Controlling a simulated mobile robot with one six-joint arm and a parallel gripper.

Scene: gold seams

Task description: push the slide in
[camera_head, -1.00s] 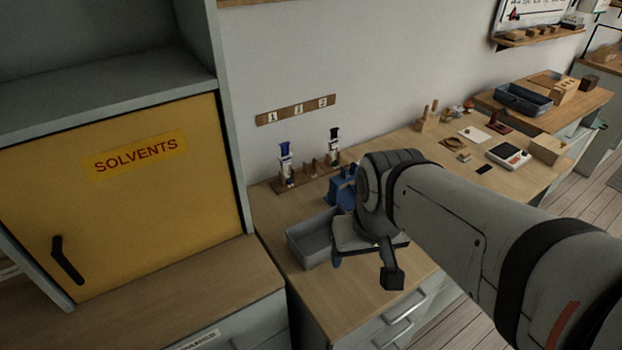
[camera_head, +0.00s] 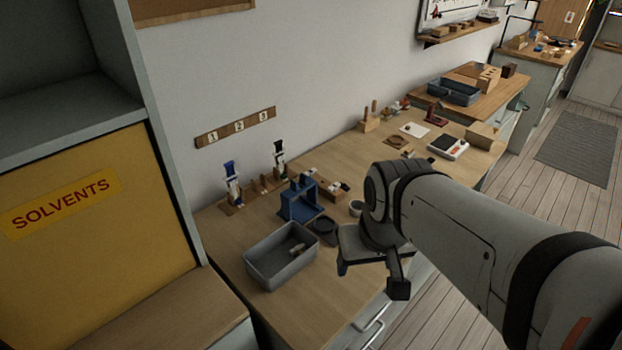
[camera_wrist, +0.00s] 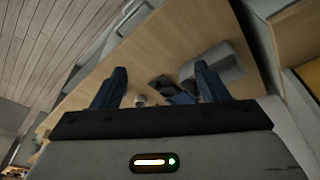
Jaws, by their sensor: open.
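A blue fixture (camera_head: 298,202) stands upright on the wooden bench, behind a grey bin (camera_head: 262,272). I cannot make out which part is the slide. The fixture also shows partly in the wrist view (camera_wrist: 181,98), between my fingers and low in the picture. My gripper (camera_wrist: 160,82) is open, with two blue fingers well apart and nothing between them. In the head view my gripper hangs over the bench's front edge, right of the bin and fixture and apart from them; its fingers are mostly hidden behind my wrist.
The bin holds a small pale object (camera_head: 297,249). Two upright tools (camera_head: 232,184) stand in a wooden rack under a numbered strip (camera_head: 236,128). A yellow solvents cabinet (camera_head: 90,240) bounds the left.

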